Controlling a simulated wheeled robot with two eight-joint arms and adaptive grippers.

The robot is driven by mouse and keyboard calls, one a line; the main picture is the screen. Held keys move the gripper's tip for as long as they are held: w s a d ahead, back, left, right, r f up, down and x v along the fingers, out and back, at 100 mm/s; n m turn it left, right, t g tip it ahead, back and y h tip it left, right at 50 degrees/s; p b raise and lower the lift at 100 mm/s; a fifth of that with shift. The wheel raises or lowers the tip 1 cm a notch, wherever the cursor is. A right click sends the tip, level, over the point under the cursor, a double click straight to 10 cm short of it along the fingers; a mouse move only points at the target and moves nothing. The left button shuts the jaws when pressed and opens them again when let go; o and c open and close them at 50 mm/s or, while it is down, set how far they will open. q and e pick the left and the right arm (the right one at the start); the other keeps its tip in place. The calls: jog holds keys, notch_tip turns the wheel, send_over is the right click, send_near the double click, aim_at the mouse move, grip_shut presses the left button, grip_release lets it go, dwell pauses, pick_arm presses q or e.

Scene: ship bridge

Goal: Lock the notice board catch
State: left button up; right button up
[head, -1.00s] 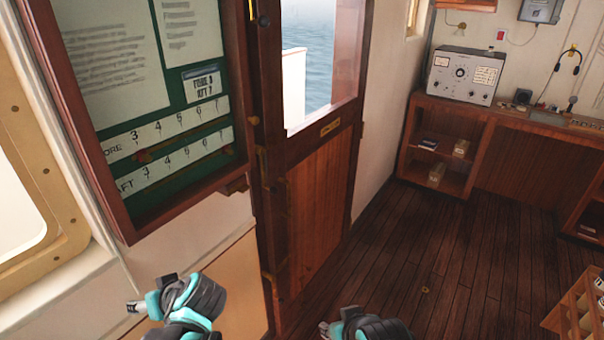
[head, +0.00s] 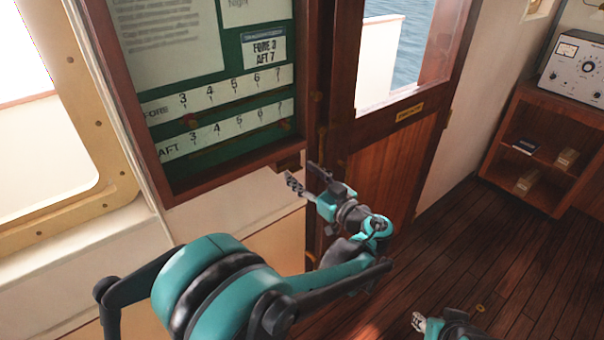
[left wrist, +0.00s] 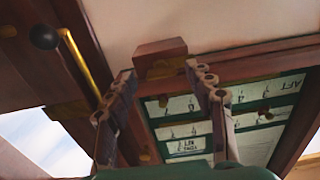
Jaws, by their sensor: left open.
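The notice board (head: 196,95) hangs on the wall at upper left in the head view, with a dark wooden frame and a green panel. A small brown wooden block, seemingly the catch (head: 289,162), sits at its lower right edge. In the left wrist view the block (left wrist: 160,58) shows just beyond and between the fingertips. My left gripper (head: 303,178) is open and empty, close below the block; whether it touches is unclear. Its two fingers (left wrist: 161,84) stand apart in the wrist view. My right gripper (head: 420,323) is low at the bottom edge, its jaw state unclear.
The wooden door (head: 385,160) with a window stands just right of the board. A brass rod (left wrist: 80,65) with a black knob (left wrist: 43,37) is left of the fingers. A brass-framed window (head: 95,150) is at left. The plank floor (head: 480,240) at right is clear.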

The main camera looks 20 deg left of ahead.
pick_arm(q)
jog(key=shift+w+a, duration=0.35)
jog(key=shift+a, duration=0.25)
jog(key=c, duration=1.1)
